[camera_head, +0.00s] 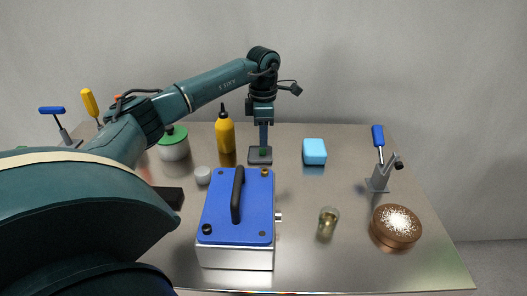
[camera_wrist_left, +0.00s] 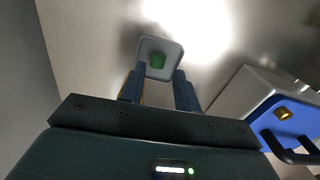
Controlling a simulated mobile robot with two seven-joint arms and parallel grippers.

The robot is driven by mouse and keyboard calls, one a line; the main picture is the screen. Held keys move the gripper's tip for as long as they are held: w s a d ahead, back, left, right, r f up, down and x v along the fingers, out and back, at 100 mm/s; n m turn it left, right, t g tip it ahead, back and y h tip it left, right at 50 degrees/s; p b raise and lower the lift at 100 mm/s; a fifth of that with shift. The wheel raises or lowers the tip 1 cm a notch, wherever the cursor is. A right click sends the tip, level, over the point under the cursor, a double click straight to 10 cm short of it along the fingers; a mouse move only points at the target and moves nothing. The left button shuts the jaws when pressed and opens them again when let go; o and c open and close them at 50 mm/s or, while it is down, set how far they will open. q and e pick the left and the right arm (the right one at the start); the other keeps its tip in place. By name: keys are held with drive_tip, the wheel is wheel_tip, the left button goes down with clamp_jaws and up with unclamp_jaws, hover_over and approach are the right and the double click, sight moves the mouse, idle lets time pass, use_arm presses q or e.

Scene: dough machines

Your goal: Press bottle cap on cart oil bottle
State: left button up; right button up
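My left gripper (camera_head: 263,146) points straight down near the back middle of the metal tabletop. Just below it is a grey square piece (camera_head: 260,159) with a small green cap (camera_head: 262,152) on top. In the left wrist view the green cap (camera_wrist_left: 158,60) sits on the grey square piece (camera_wrist_left: 171,47), just beyond the two blue fingers (camera_wrist_left: 160,86). The fingers are apart. A tan patch shows between them; I cannot tell what it belongs to. A yellow bottle (camera_head: 225,136) with a black nozzle stands left of my gripper. My right gripper is not in view.
A blue-topped metal box (camera_head: 247,208) with a black handle stands in front of my gripper. A light blue block (camera_head: 314,151) lies to its right. A green-lidded jar (camera_head: 174,144), a small glass (camera_head: 328,221), a brown round item (camera_head: 396,226) and a blue-handled lever (camera_head: 379,160) stand around.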

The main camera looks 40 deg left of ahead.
sight(263, 152)
use_arm(q)
wheel_tip(263, 152, down, 4)
drive_tip(key=shift+w+f, duration=0.1)
drive_tip(key=shift+f, duration=0.05)
drive_tip(key=shift+c, duration=0.3)
clamp_jaws()
